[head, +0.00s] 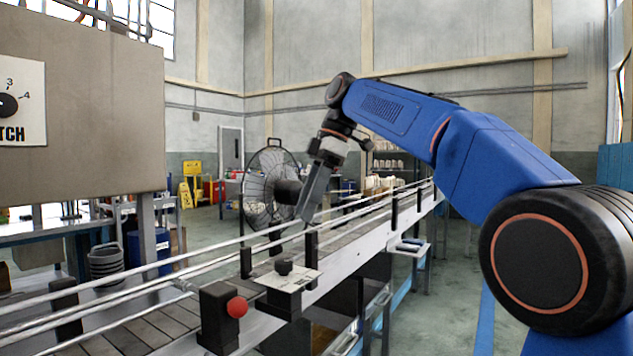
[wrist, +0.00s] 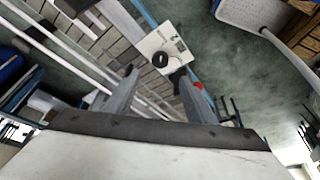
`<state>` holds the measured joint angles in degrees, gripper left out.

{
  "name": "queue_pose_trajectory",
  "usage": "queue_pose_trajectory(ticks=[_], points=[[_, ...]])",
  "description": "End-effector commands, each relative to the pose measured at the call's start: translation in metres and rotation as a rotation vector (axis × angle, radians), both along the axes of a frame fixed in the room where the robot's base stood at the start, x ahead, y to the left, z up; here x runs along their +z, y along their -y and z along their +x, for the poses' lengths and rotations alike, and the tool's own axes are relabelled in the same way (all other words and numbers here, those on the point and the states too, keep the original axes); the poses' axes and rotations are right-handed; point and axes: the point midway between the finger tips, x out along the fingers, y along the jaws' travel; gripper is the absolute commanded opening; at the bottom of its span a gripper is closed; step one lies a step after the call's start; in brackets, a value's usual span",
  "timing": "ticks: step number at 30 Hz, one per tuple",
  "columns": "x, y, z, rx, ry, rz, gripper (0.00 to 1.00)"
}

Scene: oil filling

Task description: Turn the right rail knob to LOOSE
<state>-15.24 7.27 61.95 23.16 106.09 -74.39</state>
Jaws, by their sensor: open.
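The rail knob (head: 284,267) is a small black knob on a white plate (head: 303,279) fixed to the near side of the conveyor. In the wrist view the knob (wrist: 160,60) sits on the white plate (wrist: 150,44), just beyond and between my fingertips. Small dark print on the plate is too small to read, so I cannot tell the knob's setting. My gripper (head: 304,217) points down over the conveyor, above the knob and apart from it. In the wrist view my gripper (wrist: 158,77) is open, its fingers spread with nothing between them.
A black box with a red button (head: 237,307) stands close to the plate on the conveyor's near side. Metal guide rails (head: 150,279) on black posts run along the belt. A grey panel with a numbered dial (head: 8,105) is at left. A fan (head: 268,180) stands behind.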

Motion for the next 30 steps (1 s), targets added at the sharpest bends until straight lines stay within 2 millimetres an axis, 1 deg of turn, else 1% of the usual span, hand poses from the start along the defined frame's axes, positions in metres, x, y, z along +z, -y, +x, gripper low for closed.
queue_pose_trajectory(ticks=[1, 3, 6, 12, 17, 26, 30], points=[[0.009, 0.004, 0.002, -0.001, 0.002, 0.000, 0.50], [0.020, 0.008, 0.002, -0.002, 0.001, 0.000, 0.50], [0.033, 0.013, 0.003, -0.001, 0.000, 0.001, 0.50], [0.048, 0.019, 0.003, 0.000, 0.001, 0.001, 0.50], [0.051, 0.021, 0.003, 0.000, 0.000, 0.000, 0.50], [0.051, 0.022, 0.002, -0.005, -0.001, 0.000, 0.50], [0.046, 0.029, -0.005, -0.066, -0.007, -0.006, 0.50]])
